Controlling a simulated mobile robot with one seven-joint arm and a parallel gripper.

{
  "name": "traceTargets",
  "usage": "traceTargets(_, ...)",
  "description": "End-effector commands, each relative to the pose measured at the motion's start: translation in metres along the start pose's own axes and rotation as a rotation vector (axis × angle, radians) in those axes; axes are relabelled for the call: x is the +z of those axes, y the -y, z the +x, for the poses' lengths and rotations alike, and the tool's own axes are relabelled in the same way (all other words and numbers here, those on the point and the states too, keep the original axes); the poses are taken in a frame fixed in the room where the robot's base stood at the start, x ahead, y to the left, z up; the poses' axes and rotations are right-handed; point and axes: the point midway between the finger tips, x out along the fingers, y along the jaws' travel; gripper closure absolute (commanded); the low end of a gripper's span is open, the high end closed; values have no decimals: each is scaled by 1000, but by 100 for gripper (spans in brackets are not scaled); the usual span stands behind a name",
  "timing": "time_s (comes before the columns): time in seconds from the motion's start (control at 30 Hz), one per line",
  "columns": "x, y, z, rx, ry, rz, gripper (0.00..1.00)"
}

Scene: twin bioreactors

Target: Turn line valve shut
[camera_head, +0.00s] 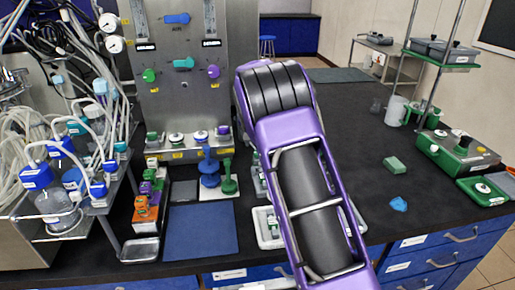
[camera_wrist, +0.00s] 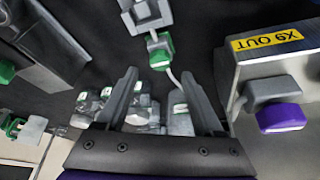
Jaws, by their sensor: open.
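My gripper (camera_wrist: 160,76) shows in the wrist view with its two dark fingers apart and nothing between the tips. Just beyond the tips is a small green-and-grey fitting (camera_wrist: 159,52) with a pale line running from it toward the gap; I cannot tell whether it is the line valve. A purple-ended grey fitting (camera_wrist: 280,117) sits to the right on a panel, under a yellow label (camera_wrist: 267,42). In the head view, the steel panel (camera_head: 165,108) carries a blue handle (camera_head: 177,18), a teal handle (camera_head: 184,63) and a purple knob (camera_head: 213,71). My arm hides my gripper there.
Tubing and blue-capped bottles (camera_head: 37,177) crowd the left. Blue and green stands (camera_head: 209,172) are left of my arm, behind a blue mat (camera_head: 201,231). A white tray (camera_head: 266,240) is partly behind my arm. The dark bench right of my arm is mostly clear, with a green block (camera_head: 394,165).

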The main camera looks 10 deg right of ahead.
Motion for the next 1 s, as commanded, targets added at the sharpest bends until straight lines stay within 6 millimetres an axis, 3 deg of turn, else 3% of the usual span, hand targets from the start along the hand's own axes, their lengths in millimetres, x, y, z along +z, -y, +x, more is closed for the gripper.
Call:
traceTargets(0.03,-1,1,-15,-3,-4,0,31)
traceTargets(0.3,-1,0,-81,-2,-2,-1,31)
traceTargets(0.5,0,0,-114,0,0,-1,31)
traceTargets(0.7,0,0,-127,1,1,0,31)
traceTargets(1.0,0,0,-128,1,1,0,31)
